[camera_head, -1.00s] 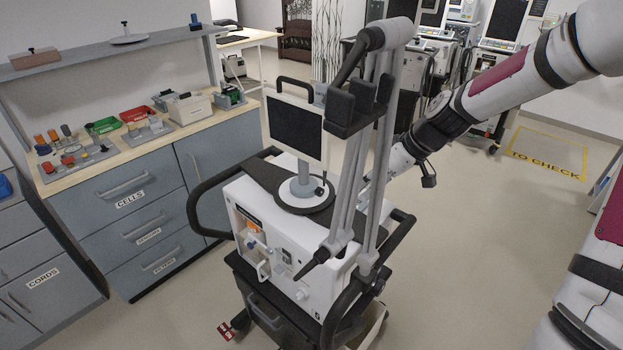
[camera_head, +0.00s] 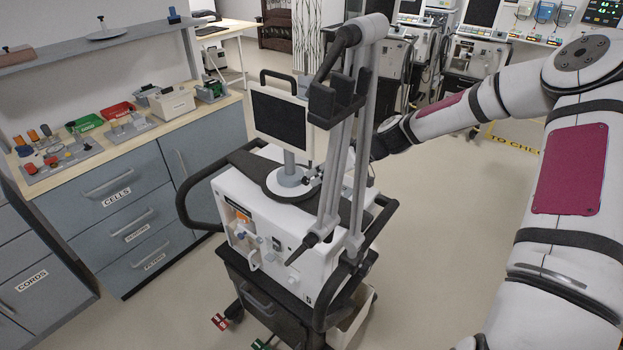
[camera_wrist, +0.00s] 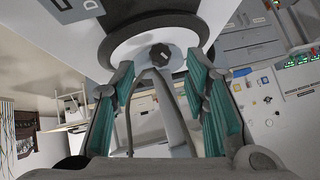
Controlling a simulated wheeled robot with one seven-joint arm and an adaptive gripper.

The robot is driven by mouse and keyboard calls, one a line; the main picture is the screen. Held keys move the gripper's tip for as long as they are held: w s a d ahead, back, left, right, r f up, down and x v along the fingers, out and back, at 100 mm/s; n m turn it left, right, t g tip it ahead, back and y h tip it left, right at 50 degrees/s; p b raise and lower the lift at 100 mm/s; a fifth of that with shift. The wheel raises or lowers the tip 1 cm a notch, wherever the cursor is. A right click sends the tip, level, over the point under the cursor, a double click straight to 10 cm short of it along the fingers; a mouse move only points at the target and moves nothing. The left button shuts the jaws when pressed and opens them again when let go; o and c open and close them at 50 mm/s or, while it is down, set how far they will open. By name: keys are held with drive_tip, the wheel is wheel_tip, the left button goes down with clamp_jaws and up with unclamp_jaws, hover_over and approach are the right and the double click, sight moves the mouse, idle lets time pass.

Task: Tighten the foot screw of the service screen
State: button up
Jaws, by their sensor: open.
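The service screen (camera_head: 278,118) is a dark panel in a white frame on a short grey post, standing on top of the ventilator cart. Its round foot (camera_head: 283,190) lies on the dark top plate. In the wrist view a dark lobed knob, the foot screw (camera_wrist: 160,55), sits against a pale round part with a dark rim. My gripper (camera_wrist: 161,76) is open, its teal-padded fingers either side of the knob in that view, with nothing held. I cannot tell the remaining distance or any contact. In the head view the gripper is mostly hidden behind the cart's grey poles.
Grey poles (camera_head: 362,150) with a black bracket rise between the camera and my gripper. A black handle rail (camera_head: 184,208) loops round the cart. A workbench with drawers (camera_head: 125,205) and small parts stands left. Floor at right (camera_head: 430,220) is clear.

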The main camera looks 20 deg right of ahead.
sight(309, 180)
drive_tip(key=shift+x, duration=2.3)
clamp_jaws()
